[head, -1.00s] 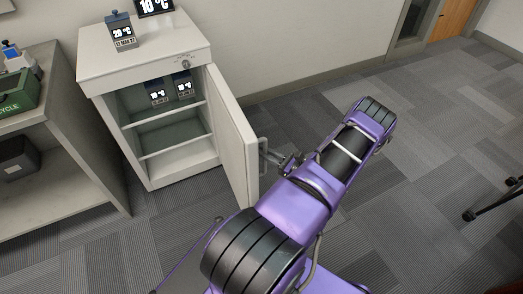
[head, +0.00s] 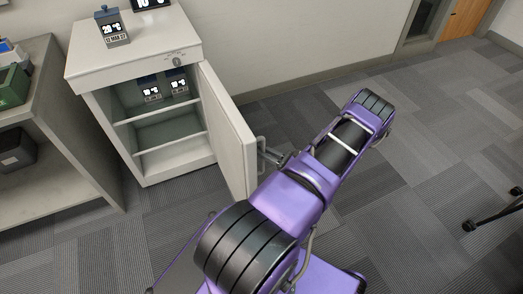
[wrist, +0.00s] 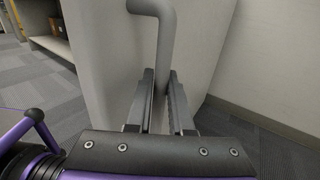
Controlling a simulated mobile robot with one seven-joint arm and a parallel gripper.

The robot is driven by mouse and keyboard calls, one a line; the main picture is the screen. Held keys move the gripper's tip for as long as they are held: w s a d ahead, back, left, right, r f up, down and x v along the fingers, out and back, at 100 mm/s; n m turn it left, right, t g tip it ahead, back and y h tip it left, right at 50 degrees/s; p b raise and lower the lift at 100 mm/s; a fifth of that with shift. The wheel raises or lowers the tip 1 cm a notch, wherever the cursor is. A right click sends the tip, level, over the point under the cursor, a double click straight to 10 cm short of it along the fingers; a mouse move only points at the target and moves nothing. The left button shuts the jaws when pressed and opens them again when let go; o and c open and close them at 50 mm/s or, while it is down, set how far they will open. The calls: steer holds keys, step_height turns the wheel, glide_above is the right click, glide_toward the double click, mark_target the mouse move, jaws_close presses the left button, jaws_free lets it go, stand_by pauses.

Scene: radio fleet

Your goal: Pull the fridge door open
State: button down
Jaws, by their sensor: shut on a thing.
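The small white fridge (head: 143,60) stands against the wall at the upper left of the head view. Its door (head: 229,135) is swung well open toward the right, so the shelves inside show. The door's grey bar handle (head: 261,154) is on its outer face, and it also shows in the wrist view (wrist: 166,40). My gripper (wrist: 161,88) is shut on the handle, with one finger on each side of the bar. In the head view my purple arm partly hides the gripper.
Two small display boxes (head: 152,93) stand on the fridge's upper shelf. Another box (head: 111,28) and a black display stand on top of the fridge. A grey shelf unit (head: 62,125) stands at the left. The carpet to the right is clear, with a chair leg (head: 490,212) at the far right.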

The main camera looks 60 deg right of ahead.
steer(key=shift+s+f, duration=0.1)
steer(key=shift+s, duration=0.05)
steer(key=c, duration=0.8)
jaws_free()
steer(key=s, duration=1.7)
steer(key=shift+s+d, duration=0.15)
steer(key=shift+s, duration=0.1)
steer(key=shift+w, duration=0.1)
